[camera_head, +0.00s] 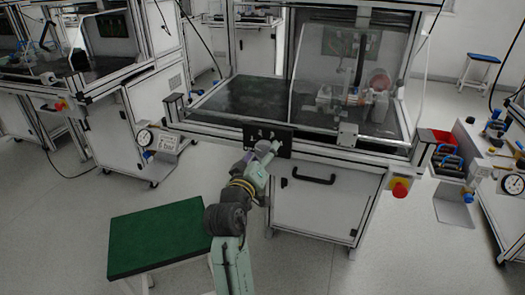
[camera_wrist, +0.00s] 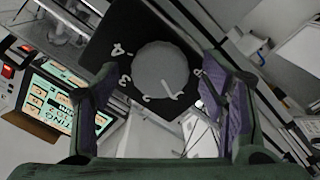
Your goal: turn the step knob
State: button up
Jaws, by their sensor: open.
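The step knob (camera_wrist: 160,72) is a round grey dial on a black plate (camera_wrist: 110,50) in the wrist view. White numerals ring its left and lower sides, and a thin pointer mark on it slants toward the lower right. My gripper (camera_wrist: 158,82) is open, with one purple-padded finger to the left of the knob and one to the right. Gaps show between the pads and the knob; I cannot tell how far off the knob is in depth. In the head view my gripper (camera_head: 265,149) is at the black plate (camera_head: 285,135) on the bench front and hides part of it.
A lit display panel (camera_wrist: 62,100) is at left in the wrist view. Below the plate in the head view are a cabinet door with a black handle (camera_head: 314,180) and a red emergency button (camera_head: 399,189). A green-topped stool (camera_head: 155,238) stands left of my arm.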

jog(key=shift+w+d, duration=0.1)
jog(key=shift+w, duration=0.2)
jog(key=shift+c, duration=0.5)
jog(key=c, duration=1)
